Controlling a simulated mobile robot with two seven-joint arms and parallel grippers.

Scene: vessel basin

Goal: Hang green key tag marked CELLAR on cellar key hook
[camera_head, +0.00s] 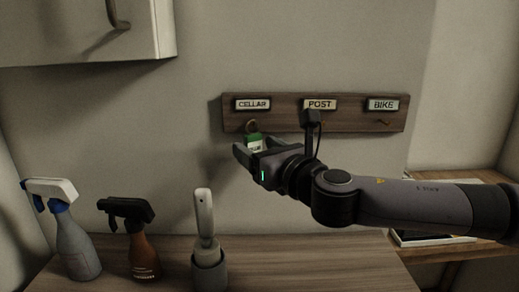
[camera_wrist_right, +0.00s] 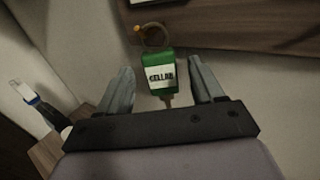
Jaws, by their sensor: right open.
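The green key tag (camera_head: 254,141), with a white CELLAR label, is upright below the CELLAR plate (camera_head: 253,104) on the wooden key rack (camera_head: 350,124). In the right wrist view the tag (camera_wrist_right: 160,73) hangs from its ring (camera_wrist_right: 153,37), and the orange-brown cellar hook (camera_wrist_right: 137,29) shows at the ring's left edge. The ring appears to be on the hook, though the exact contact is hard to see. My right gripper (camera_head: 245,148) is open, with one finger on each side of the tag and gaps visible on both sides. My left gripper is out of view.
The POST plate (camera_head: 320,104) and BIKE plate (camera_head: 383,104) are further right on the rack. A white-and-blue spray bottle (camera_head: 74,240), a brown spray bottle (camera_head: 142,250) and a brush in a holder (camera_head: 208,268) stand on the counter (camera_head: 310,265). A wall cabinet (camera_head: 85,40) is upper left.

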